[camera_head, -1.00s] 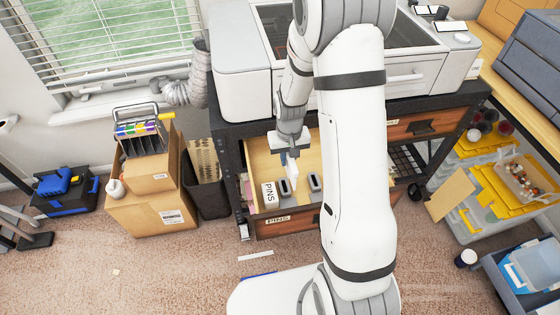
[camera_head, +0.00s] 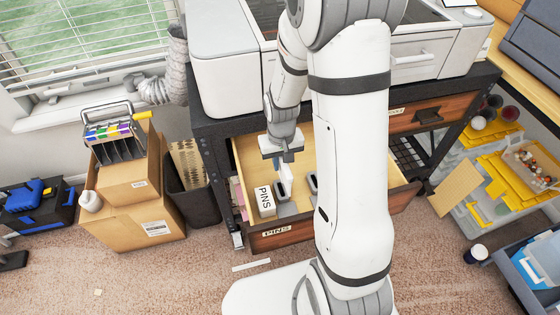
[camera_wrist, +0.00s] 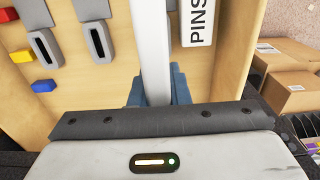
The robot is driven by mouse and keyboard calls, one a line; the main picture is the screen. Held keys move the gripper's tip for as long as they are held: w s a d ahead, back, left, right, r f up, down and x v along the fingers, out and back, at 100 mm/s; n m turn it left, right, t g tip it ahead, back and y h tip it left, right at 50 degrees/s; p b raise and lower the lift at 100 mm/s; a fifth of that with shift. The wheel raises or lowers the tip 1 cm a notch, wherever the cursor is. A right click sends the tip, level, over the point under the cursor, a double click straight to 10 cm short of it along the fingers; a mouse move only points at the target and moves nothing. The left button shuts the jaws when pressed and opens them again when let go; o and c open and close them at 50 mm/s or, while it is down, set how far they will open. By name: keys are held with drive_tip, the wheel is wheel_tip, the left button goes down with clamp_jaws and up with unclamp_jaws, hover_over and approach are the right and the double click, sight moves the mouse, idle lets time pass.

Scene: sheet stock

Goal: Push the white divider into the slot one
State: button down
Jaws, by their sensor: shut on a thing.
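My gripper (camera_head: 284,159) is shut on the white divider (camera_wrist: 149,40), a flat upright strip that runs up between the blue fingertips in the wrist view. In the head view the divider (camera_head: 286,171) hangs below my gripper over the open drawer. Grey slot holders with dark openings stand in the drawer: one (camera_head: 282,189) near the divider, another (camera_head: 312,182) to its right. In the wrist view two holders, a nearer one (camera_wrist: 98,42) and a farther one (camera_wrist: 45,47), stand left of the divider. I see no number on them. The divider's lower end is not clearly shown.
Red, yellow and blue pieces lie left in the wrist view. Cardboard boxes (camera_head: 140,222) and a dark bin stand left of the drawer.

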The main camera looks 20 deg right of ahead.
sight(281, 175)
drive_tip(key=shift+f, duration=0.1)
drive_tip(key=shift+f+b, duration=2.6)
drive_tip(key=shift+f, duration=0.45)
drive_tip(key=shift+f+b, duration=0.65)
drive_tip(key=shift+f+b, duration=0.8)
idle(1.4)
drive_tip(key=shift+s+f, duration=0.15)
drive_tip(key=shift+s, duration=0.05)
idle(0.7)
drive_tip(key=c, duration=0.8)
unclamp_jaws()
drive_tip(key=shift+w, duration=0.15)
